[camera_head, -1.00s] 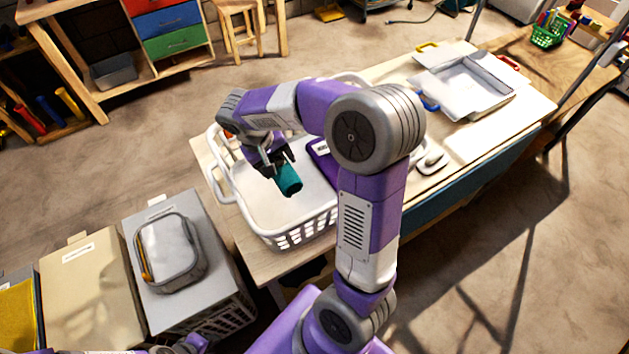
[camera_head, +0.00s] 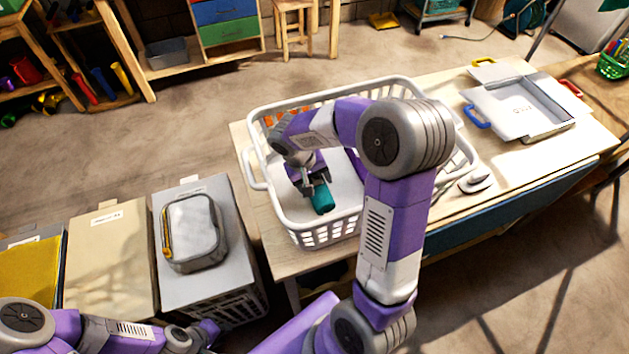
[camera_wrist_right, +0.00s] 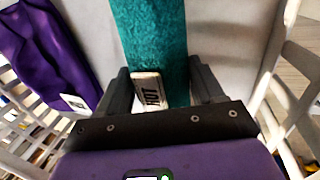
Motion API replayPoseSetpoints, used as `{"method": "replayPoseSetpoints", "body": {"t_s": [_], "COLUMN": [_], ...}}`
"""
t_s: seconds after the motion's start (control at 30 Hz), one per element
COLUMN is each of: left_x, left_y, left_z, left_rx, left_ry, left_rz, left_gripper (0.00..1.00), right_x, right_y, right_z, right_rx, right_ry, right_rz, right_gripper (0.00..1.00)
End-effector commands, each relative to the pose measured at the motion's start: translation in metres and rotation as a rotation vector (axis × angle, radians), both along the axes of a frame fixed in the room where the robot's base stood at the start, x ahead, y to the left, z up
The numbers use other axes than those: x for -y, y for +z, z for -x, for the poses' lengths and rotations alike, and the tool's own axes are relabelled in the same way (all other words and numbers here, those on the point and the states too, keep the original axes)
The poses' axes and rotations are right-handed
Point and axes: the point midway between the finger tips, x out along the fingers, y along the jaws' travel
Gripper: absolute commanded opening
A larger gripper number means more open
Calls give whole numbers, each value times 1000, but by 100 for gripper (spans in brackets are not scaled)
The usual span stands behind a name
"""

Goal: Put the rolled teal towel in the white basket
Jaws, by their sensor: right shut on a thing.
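The rolled teal towel (camera_head: 322,198) is held by my right gripper (camera_head: 310,186) within the outline of the white basket (camera_head: 333,226). In the right wrist view the towel (camera_wrist_right: 152,35) lies between both fingers of my right gripper (camera_wrist_right: 158,88), with a tag reading HOT near them. The basket's slatted walls (camera_wrist_right: 283,75) show on both sides. I cannot tell whether the towel touches the basket's floor. My left gripper (camera_head: 205,334) is low at the bottom left, away from the basket, and its fingers are not clear.
A purple cloth-like item (camera_wrist_right: 45,55) with a white tag lies in the basket, left of the towel. An orange item shows at the basket's back. Bins with a grey pouch (camera_head: 192,232) stand left.

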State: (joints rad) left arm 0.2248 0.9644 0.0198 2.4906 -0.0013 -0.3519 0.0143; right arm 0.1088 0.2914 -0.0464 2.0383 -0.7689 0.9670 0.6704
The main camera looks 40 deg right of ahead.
Motion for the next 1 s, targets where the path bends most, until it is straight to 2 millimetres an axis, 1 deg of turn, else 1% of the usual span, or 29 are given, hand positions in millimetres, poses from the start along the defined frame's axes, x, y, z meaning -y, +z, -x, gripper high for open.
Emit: {"method": "replayPoseSetpoints", "body": {"t_s": [0.17, 0.2, 0.33, 0.6, 0.73, 0.87, 1.0], "left_x": [0, 0, 0, 0, 0, 0, 0], "left_y": [-5, -4, -3, -3, 3, 8, 17], "left_z": [0, 0, 0, 0, 0, 0, 0], "left_rx": [0, 0, 0, 0, 0, 0, 0], "left_ry": [0, 0, 0, 0, 0, 0, 0], "left_rz": [0, 0, 0, 0, 0, 0, 0], "left_gripper": [29, 29, 29, 29, 29, 29, 29], "right_x": [0, 0, 0, 0, -1, -7, -15], "right_y": [-5, -4, -3, -3, 4, 27, 58], "right_z": [0, 0, 0, 0, -1, -3, -6], "right_rx": [1, 0, 0, 0, 1, 4, 5], "right_ry": [0, 0, 0, 0, 1, 2, 2], "right_rz": [0, 0, 0, 0, 0, 1, 0], "right_gripper": [23, 73, 92, 92, 92, 92, 92]}}
